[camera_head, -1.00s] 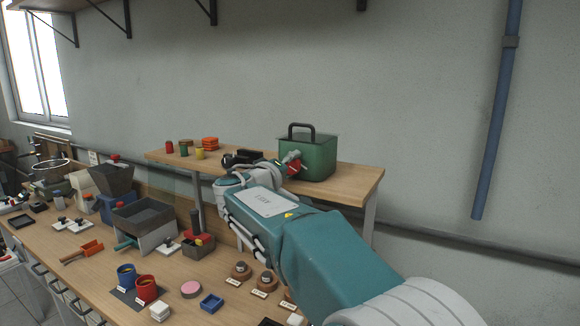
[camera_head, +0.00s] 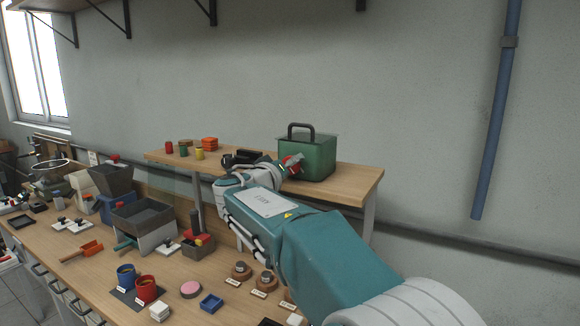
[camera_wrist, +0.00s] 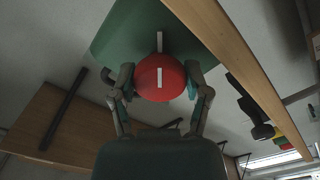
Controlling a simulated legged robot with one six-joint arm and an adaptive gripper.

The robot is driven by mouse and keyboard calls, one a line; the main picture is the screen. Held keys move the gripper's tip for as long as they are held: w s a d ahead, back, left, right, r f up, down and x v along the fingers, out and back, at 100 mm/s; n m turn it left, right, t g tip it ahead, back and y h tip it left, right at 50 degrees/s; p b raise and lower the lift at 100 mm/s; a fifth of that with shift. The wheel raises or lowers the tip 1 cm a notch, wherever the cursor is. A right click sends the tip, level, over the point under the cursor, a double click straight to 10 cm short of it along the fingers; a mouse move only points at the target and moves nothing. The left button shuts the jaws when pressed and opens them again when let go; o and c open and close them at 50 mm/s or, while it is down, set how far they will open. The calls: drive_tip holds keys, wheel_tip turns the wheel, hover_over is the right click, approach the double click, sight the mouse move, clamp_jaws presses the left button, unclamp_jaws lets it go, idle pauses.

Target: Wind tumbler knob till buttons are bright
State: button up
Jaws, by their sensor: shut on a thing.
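The tumbler is a green box (camera_head: 318,158) with a dark top handle, standing on the raised wooden shelf. Its red round knob (camera_head: 291,160) is on the side facing my arm and is partly hidden by my gripper (camera_head: 284,166). In the wrist view the red knob (camera_wrist: 151,88) sits between the two fingers of my gripper (camera_wrist: 160,84), which are shut on it from both sides. A white line on the knob points at a white mark (camera_wrist: 159,42) on the green tumbler wall (camera_wrist: 120,42), roughly in line. I cannot make out any buttons.
The raised shelf (camera_head: 352,184) also holds small red, yellow and orange items (camera_head: 209,143) left of the tumbler. The bench (camera_head: 85,262) below is crowded with cups, trays and bins. A blue pipe (camera_head: 497,120) runs down the wall at right.

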drive_tip(key=shift+w+a+f, duration=0.1)
drive_tip(key=shift+f, duration=0.3)
drive_tip(key=o, duration=1.2)
drive_tip(key=shift+c, duration=0.2)
drive_tip(key=shift+r, duration=0.15)
drive_tip(key=shift+r, duration=0.1)
drive_tip(key=shift+s+a, duration=0.2)
drive_tip(key=shift+s, duration=0.05)
drive_tip(key=v, duration=1.1)
drive_tip(key=shift+a, duration=0.2)
drive_tip(key=shift+s, duration=0.1)
